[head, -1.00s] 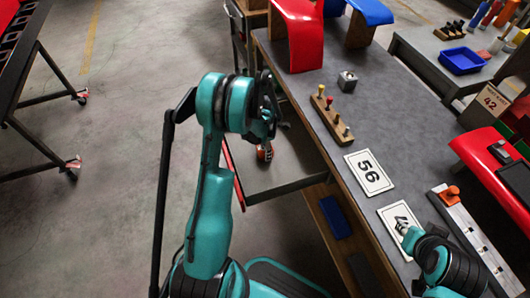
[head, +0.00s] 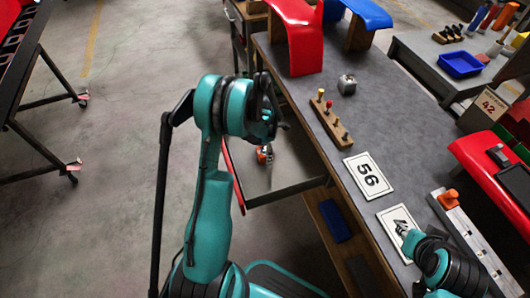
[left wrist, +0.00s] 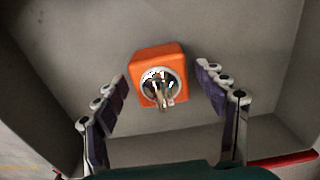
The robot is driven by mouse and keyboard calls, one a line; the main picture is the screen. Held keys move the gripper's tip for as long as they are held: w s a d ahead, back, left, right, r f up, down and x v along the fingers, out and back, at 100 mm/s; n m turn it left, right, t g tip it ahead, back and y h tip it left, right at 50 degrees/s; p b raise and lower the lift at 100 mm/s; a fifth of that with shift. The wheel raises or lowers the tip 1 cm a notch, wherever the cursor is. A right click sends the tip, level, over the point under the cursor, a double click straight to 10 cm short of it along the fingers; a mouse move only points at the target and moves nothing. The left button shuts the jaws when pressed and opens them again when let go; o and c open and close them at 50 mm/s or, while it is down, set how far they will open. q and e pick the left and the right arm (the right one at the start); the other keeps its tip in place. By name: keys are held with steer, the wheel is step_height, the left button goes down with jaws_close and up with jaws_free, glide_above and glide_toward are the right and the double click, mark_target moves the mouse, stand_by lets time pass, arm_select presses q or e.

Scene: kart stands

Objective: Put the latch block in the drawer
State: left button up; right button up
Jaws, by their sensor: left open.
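An orange block with a round metal fitting, which looks like the latch block (head: 264,154), lies on the floor of the pulled-out drawer (head: 291,187). In the left wrist view the block (left wrist: 145,66) shows between and beyond my fingers, near the drawer's wall (left wrist: 225,138). My left gripper (head: 268,116) is over the drawer. In the left wrist view its fingers (left wrist: 163,95) are spread wide, with nothing between them and apart from the block. My right gripper (head: 402,226) is low over a number card at the bench's right; its jaws are too small to read.
Red and blue curved panels stand at the back.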

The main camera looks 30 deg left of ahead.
arm_select(q)
step_height(320, 180, up, 10)
steer(key=p, duration=0.3)
steer(key=shift+f, duration=0.15)
steer(key=s+d+r+m+t, duration=0.2)
steer(key=s+d+r+m, duration=0.25)
steer(key=r+m, duration=0.3)
steer(key=s+d+r+m+t, duration=0.2)
steer(key=s+d+r+m, duration=0.3)
steer(key=r, duration=0.4)
steer(key=s+d+r+m+t, duration=0.2)
steer(key=s+d+m, duration=0.4)
steer(key=m, duration=0.9)
steer(key=s+t, duration=0.1)
steer(key=s, duration=0.2)
steer(key=shift+s, duration=0.4)
steer(key=shift+r, duration=0.1)
